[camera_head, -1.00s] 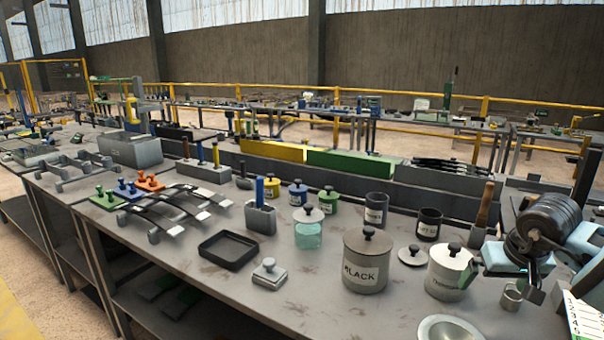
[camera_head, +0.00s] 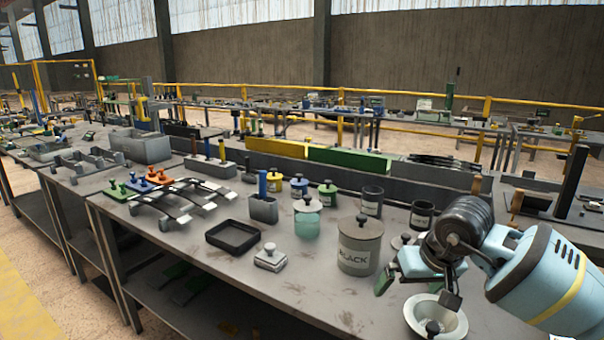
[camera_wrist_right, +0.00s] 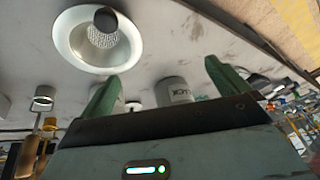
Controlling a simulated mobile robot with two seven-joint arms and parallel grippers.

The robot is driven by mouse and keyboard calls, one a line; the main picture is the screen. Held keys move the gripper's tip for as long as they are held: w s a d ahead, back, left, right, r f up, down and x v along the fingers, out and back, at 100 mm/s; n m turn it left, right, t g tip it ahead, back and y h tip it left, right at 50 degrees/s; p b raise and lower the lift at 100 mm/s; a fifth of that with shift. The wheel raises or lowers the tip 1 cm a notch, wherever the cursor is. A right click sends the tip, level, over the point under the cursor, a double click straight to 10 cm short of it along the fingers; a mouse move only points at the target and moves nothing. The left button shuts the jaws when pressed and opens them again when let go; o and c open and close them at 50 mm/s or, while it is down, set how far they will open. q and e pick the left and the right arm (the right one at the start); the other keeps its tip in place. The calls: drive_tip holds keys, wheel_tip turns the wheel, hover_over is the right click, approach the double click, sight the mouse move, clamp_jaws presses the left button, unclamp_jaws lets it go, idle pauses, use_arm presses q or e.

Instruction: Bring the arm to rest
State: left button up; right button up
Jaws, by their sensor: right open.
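My right arm comes in from the right of the head view, over the bench (camera_head: 300,285). Its gripper (camera_head: 416,285) is open and empty, above the bench's right part. In the right wrist view the two green fingers (camera_wrist_right: 165,85) stand wide apart with nothing gripped between them. A pale bowl (camera_head: 451,323) with a black-knobbed piece in it is below the gripper; it also shows in the wrist view (camera_wrist_right: 62,45). The canister marked BLACK (camera_head: 358,250) stands left of the gripper. My left gripper is out of view.
A teal jar (camera_head: 307,220) and dark cups (camera_head: 371,203) stand behind. Long green (camera_head: 350,160) and yellow bins line the back. The bench front is fairly clear.

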drive_tip(key=s+a+f+m+y, duration=1.35)
drive_tip(key=s+m, duration=0.35)
drive_tip(key=m, duration=0.5)
drive_tip(key=s+d+f+m+t+h, duration=0.45)
drive_tip(key=d+f+m, duration=0.25)
drive_tip(key=m, duration=0.7)
drive_tip(key=s+d+f+m+t+h, duration=0.3)
drive_tip(key=s+d+f+m+t, duration=0.25)
drive_tip(key=m, duration=0.95)
drive_tip(key=s+d+f+m+g+h, duration=0.35)
drive_tip(key=s+d+f+m, duration=0.2)
drive_tip(key=s+m, duration=0.4)
drive_tip(key=s+d+f+m+g+h, duration=0.3)
drive_tip(key=s+d+f+m+g, duration=0.25)
drive_tip(key=s, duration=0.65)
drive_tip(key=a+m+t, duration=0.2)
drive_tip(key=a+m, duration=0.4)
drive_tip(key=a, duration=0.6)
use_arm(q)
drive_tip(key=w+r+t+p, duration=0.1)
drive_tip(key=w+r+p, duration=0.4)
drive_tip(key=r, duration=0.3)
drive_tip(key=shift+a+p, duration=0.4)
drive_tip(key=shift+p, duration=0.4)
use_arm(e)
drive_tip(key=w+d+r+t, duration=0.1)
drive_tip(key=w+r, duration=0.4)
drive_tip(key=r, duration=0.3)
drive_tip(key=shift+w+n, duration=0.3)
drive_tip(key=shift+n, duration=0.1)
